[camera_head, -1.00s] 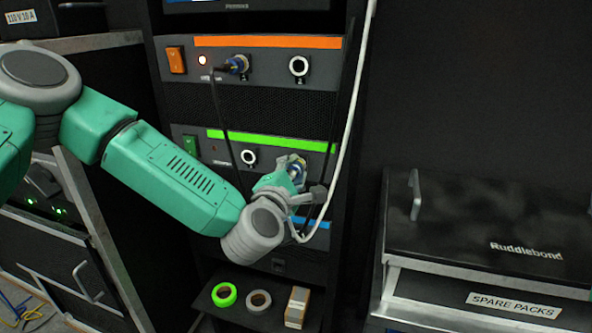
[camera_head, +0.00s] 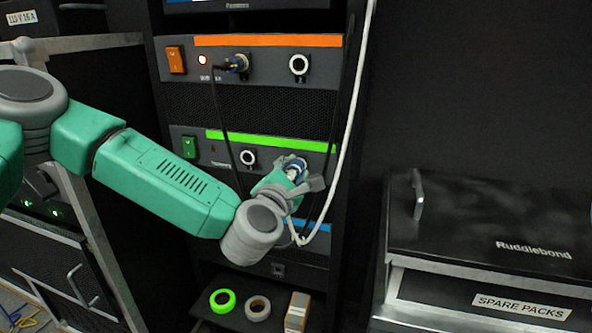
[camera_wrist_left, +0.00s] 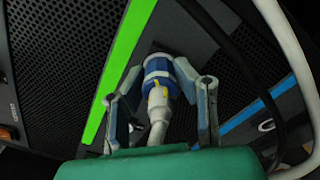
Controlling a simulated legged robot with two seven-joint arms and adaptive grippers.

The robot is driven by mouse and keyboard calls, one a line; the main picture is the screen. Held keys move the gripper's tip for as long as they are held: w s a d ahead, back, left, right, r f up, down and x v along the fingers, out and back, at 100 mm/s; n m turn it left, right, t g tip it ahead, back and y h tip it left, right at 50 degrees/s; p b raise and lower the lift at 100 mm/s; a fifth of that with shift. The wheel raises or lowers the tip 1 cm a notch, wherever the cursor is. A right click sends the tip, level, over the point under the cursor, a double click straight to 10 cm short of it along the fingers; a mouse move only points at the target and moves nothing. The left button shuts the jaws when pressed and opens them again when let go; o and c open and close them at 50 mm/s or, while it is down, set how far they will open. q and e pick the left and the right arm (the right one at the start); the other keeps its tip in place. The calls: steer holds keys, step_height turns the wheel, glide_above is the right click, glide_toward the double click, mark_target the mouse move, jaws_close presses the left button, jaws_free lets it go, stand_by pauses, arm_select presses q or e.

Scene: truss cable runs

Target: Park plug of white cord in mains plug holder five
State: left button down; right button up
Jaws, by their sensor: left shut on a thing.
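My left gripper (camera_head: 290,178) is shut on a blue and white plug (camera_wrist_left: 158,82) in front of the right part of the green-striped unit (camera_head: 262,140). The plug also shows in the head view (camera_head: 295,167). In the left wrist view the fingers (camera_wrist_left: 160,110) stand on both sides of it, and a pale cord leaves its rear toward the palm. The white cord (camera_head: 352,120) hangs down the rack's right side and curves in under the gripper. Whether the plug's front end touches the unit is hidden. I cannot make out which holder is number five. My right gripper is out of view.
A dark plug (camera_head: 237,64) sits in the orange-striped unit, its black cord hanging down. A white-ringed socket (camera_head: 299,65) there and another (camera_head: 248,158) on the green-striped unit are empty. Below, a shelf holds green tape (camera_head: 222,301), pale tape (camera_head: 258,308) and a box (camera_head: 297,311).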

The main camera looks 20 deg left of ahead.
arm_select(q)
steer(key=shift+a+n+b, duration=0.1)
steer(key=shift+n+b, duration=0.75)
steer(key=shift+n, duration=0.05)
steer(key=shift+r+n+b, duration=0.15)
steer(key=shift+n+b, duration=0.2)
steer(key=shift+n, duration=0.25)
steer(key=shift+s, duration=0.15)
steer(key=shift+s, duration=2.3)
